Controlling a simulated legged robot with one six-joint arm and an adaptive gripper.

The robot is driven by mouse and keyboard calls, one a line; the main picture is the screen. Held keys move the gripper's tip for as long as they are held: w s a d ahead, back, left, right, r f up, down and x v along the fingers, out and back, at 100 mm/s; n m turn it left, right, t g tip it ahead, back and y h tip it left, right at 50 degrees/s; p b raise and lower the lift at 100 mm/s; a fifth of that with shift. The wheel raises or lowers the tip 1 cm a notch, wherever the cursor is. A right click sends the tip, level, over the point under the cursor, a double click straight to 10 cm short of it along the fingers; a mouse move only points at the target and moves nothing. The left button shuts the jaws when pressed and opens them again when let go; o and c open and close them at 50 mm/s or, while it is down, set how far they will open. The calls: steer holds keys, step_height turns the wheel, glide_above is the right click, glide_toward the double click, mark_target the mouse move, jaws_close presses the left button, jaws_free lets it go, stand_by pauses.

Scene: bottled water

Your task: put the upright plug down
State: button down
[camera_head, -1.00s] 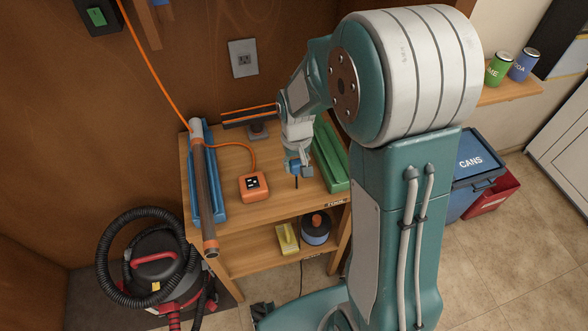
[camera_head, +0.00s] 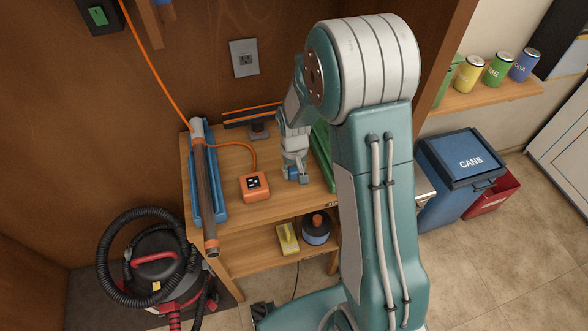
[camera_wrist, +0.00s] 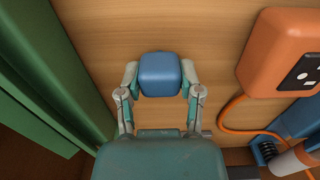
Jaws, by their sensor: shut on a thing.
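The blue plug (camera_wrist: 160,74) is a rounded block between the two fingertips of my gripper (camera_wrist: 160,82) in the wrist view. My gripper is shut on it. In the head view my gripper (camera_head: 297,177) is low over the wooden table (camera_head: 232,158), right of the orange socket box (camera_head: 255,186). The plug's blue side (camera_head: 292,172) shows partly there. Its underside is hidden, so I cannot tell whether it touches the tabletop. The orange box also shows at the right of the wrist view (camera_wrist: 276,50).
A green tray (camera_head: 323,155) lies close on the right and a blue tray (camera_head: 221,205) with a tube on the left. An orange cord joins the box. A vacuum cleaner (camera_head: 157,268) stands on the floor. Bare tabletop lies in front of the box.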

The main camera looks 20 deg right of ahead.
mark_target(294, 169)
steer(key=shift+f, duration=0.35)
steer(key=shift+c, duration=1.3)
jaws_free()
step_height(294, 169, up, 13)
steer(key=s+r+t, duration=0.2)
steer(key=s+r, duration=0.5)
steer(key=s, duration=0.3)
steer(key=s+r+t, duration=0.3)
steer(key=s+r, duration=0.5)
steer(key=s, duration=0.3)
steer(key=shift+t, duration=0.3)
